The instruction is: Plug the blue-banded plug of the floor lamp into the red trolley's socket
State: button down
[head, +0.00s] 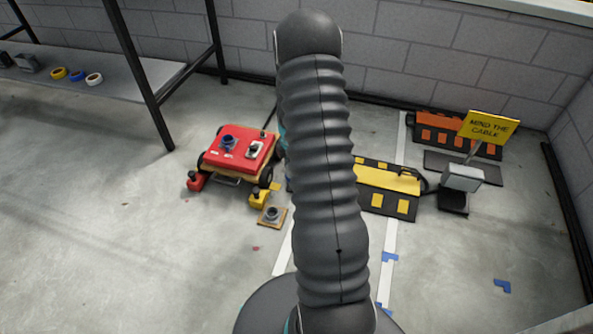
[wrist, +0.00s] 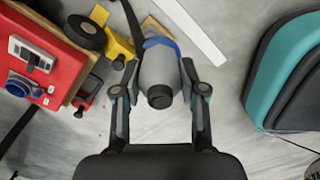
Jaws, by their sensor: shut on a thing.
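In the wrist view my gripper (wrist: 158,70) is shut on a grey plug (wrist: 160,72) with a blue band (wrist: 157,42) at its far end. The plug's dark round end faces the wrist camera. The red trolley (wrist: 62,50) is at the left of the wrist view, apart from the plug. Its blue-rimmed socket (wrist: 18,86) and a pale switch box (wrist: 30,53) are on its top. The trolley (head: 245,165) and its socket (head: 228,141) also show left of my arm in the head view. There my arm hides the gripper and plug. I cannot identify the floor lamp.
A yellow block (head: 258,197) and a wooden plate with a grey round fitting (head: 272,215) lie near the trolley's front. Yellow-and-black cases (head: 388,183) and a "MIND THE CABLE" sign (head: 488,127) are right. A shelf (head: 110,92) is at back left. Front-left floor is clear.

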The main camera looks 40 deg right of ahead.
jog(key=w+a+b, duration=0.1)
jog(key=w+a, duration=0.2)
jog(key=w, duration=1.3)
jog(key=shift+w+b, duration=0.35)
jog(key=shift+w, duration=0.05)
jog(key=shift+a, duration=0.15)
